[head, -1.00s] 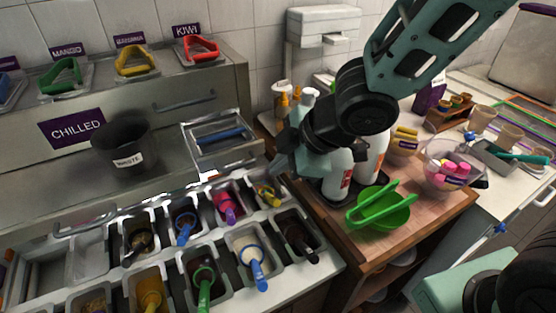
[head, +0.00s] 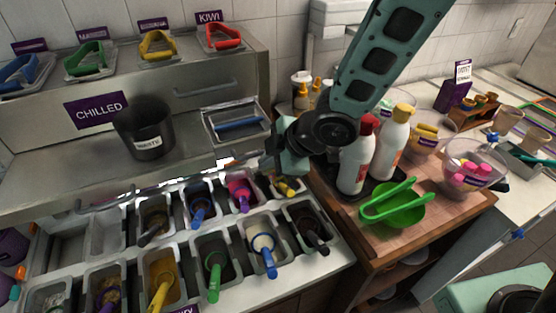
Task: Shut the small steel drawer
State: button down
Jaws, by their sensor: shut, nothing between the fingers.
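A steel front with a bar handle (head: 205,88) is below the tong wells, right of the CHILLED sign; it looks flush. Below it a small shallow steel box (head: 262,137) with a blue bar inside stands open at the top. I cannot tell for sure which of these is the small steel drawer, or how far it is out. My gripper (head: 284,172) is shut and empty. It points down just right of the box, above the back right corner of the topping wells. Its fingertips are small and partly hidden, and I see no clear contact.
A black waste bin (head: 146,138) stands left of the box. Topping wells with several utensils (head: 213,262) fill the front. Sauce bottles (head: 357,158), a green bowl with tongs (head: 400,212) and a clear bowl (head: 470,165) crowd the wooden cart (head: 350,225) to the right.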

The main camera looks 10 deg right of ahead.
jog(key=shift+w+a+r, duration=0.1)
jog(key=shift+w+a, duration=0.15)
jog(key=shift+w, duration=0.45)
jog(key=shift+w+p, duration=0.15)
jog(key=shift+p, duration=0.2)
